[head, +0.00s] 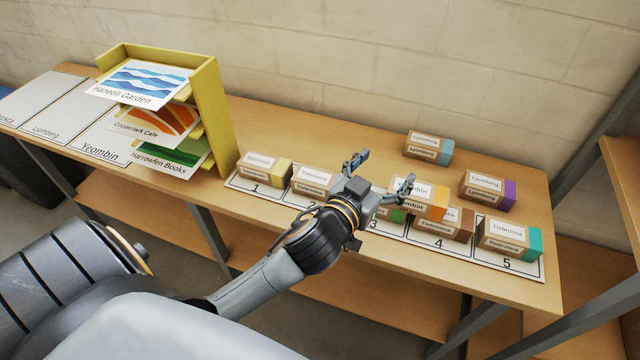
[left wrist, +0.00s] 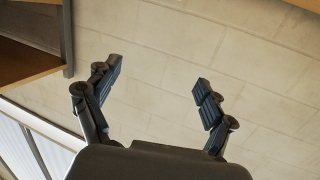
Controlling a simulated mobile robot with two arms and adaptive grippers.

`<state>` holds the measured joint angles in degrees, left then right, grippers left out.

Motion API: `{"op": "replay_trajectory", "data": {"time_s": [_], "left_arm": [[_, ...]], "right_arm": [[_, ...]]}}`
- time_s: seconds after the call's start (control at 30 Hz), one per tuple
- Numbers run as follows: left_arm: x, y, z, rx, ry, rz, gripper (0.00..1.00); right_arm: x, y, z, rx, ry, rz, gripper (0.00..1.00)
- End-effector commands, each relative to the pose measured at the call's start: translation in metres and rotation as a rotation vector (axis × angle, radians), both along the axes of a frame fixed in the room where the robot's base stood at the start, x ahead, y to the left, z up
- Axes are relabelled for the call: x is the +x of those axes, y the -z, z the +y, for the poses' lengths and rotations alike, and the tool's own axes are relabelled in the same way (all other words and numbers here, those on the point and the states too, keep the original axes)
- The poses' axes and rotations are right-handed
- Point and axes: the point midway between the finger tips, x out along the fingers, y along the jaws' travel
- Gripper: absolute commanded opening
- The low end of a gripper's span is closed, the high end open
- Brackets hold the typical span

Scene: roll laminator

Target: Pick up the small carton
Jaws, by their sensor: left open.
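Several small labelled cartons stand on the wooden bench. A carton with an orange end (head: 440,198) is partly hidden by my left gripper's right finger. A brown-ended carton (head: 443,226) is at place 4, a teal-ended one (head: 510,236) at place 5, and a yellow-ended one (head: 264,168) at place 1. Another (head: 314,179) is at place 2. Purple-ended (head: 487,189) and light-blue-ended (head: 428,148) cartons stand farther back. My left gripper (head: 380,174) is open over the row near place 3. In the left wrist view its spread fingers (left wrist: 156,74) have nothing between them.
A yellow tiered rack (head: 212,105) with printed sheets stands left of the row. A numbered strip (head: 420,240) lies under the row. Pale name panels (head: 60,115) lie at the bench's left. A block wall (head: 330,50) rises behind. Bare bench lies behind places 1 to 3.

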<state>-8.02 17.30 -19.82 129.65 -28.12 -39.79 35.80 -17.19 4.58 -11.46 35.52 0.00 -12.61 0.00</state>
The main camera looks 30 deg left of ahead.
Motion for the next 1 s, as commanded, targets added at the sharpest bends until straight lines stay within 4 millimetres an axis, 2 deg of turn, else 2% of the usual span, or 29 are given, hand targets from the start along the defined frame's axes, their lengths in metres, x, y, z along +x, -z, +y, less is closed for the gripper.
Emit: {"op": "replay_trajectory", "data": {"time_s": [0.03,0.13,0.2,0.3,0.37,0.43,0.5,0.57,0.67,0.77,0.87,0.9,0.97,1.0], "left_arm": [[0.014,-0.033,-0.017,0.000,0.068,-0.134,0.83],[0.023,-0.087,-0.058,-0.002,0.245,-0.362,0.83],[0.019,-0.114,-0.089,0.011,0.399,-0.484,0.83],[0.004,-0.135,-0.133,0.060,0.648,-0.602,0.83],[-0.007,-0.136,-0.156,0.107,0.806,-0.631,0.83],[-0.019,-0.127,-0.178,0.180,0.991,-0.625,0.83],[-0.030,-0.108,-0.191,0.269,1.167,-0.572,0.83],[-0.035,-0.085,-0.195,0.357,1.302,-0.488,0.83],[-0.035,-0.043,-0.181,0.522,1.474,-0.277,0.83],[-0.025,-0.001,-0.142,0.694,1.558,0.015,0.83],[-0.008,0.028,-0.080,0.852,1.534,0.360,0.83],[-0.002,0.034,-0.051,0.904,1.494,0.503,0.83],[0.007,0.038,-0.007,0.966,1.409,0.705,0.83],[0.012,0.037,0.022,0.996,1.340,0.827,0.83]], "right_arm": [[0.000,0.000,0.000,0.000,0.000,0.000,0.82],[0.000,0.000,0.000,0.000,0.000,0.000,0.82],[0.000,0.000,0.000,0.000,0.000,0.000,0.82],[0.000,0.000,0.000,0.000,0.000,0.000,0.82],[0.000,0.000,0.000,0.000,0.000,0.000,0.82],[0.000,0.000,0.000,0.000,0.000,0.000,0.82],[0.000,0.000,0.000,0.000,0.000,0.000,0.82],[0.000,0.000,0.000,0.000,0.000,0.000,0.82],[0.000,0.000,0.000,0.000,0.000,0.000,0.82],[0.000,0.000,0.000,0.000,0.000,0.000,0.82],[0.000,0.000,0.000,0.000,0.000,0.000,0.82],[0.000,0.000,0.000,0.000,0.000,0.000,0.82],[0.000,0.000,0.000,0.000,0.000,0.000,0.82],[0.000,0.000,0.000,0.000,0.000,0.000,0.82]]}}
